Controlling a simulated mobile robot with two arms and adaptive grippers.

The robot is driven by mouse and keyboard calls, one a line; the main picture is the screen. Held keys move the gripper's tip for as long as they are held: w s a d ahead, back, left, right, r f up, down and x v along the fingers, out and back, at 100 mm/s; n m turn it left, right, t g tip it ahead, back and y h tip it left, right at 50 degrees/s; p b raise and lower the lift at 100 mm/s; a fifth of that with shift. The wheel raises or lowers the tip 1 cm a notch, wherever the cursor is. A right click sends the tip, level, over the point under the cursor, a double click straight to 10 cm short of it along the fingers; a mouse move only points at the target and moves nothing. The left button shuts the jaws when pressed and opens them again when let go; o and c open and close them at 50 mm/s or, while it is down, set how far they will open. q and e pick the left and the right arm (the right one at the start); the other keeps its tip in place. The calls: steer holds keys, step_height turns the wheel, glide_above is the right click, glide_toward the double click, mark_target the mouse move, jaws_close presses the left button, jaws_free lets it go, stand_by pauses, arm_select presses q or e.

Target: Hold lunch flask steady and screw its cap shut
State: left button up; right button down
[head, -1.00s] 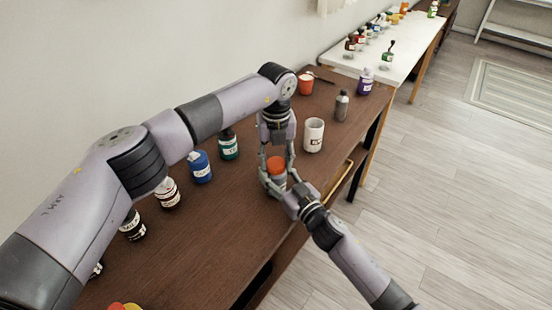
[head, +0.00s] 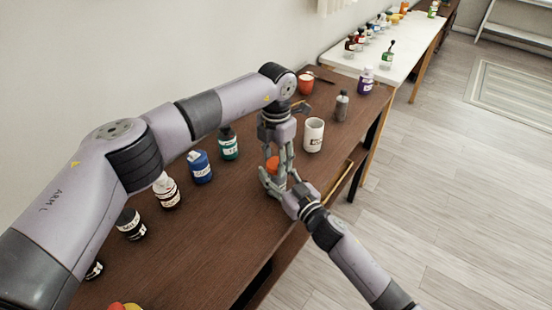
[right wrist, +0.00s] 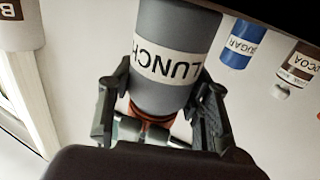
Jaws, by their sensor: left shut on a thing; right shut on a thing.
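The lunch flask is a grey cylinder with a white label reading LUNCH, large and upside down in the right wrist view (right wrist: 172,50). It stands upright on the brown table. Its orange cap (head: 272,165) is on top of the body and partly hidden by fingers; it also shows below the body in the right wrist view (right wrist: 160,116). My left gripper (head: 278,158) comes down from above and is shut on the cap. My right gripper (head: 279,181) reaches in from the front right and is shut around the flask body. The seam between cap and body is mostly hidden.
A white mug (head: 314,136) stands just behind and right of the flask. A grey bottle (head: 342,106) and an orange cup (head: 305,85) are further back. Green (head: 229,146), blue (head: 200,168) and brown-labelled (head: 166,191) containers line the left. The table's front edge is close by.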

arm_select(q)
steer(key=shift+m, duration=0.5)
steer(key=o, duration=1.3)
steer(key=shift+r, duration=2.25)
steer(key=shift+c, duration=0.3)
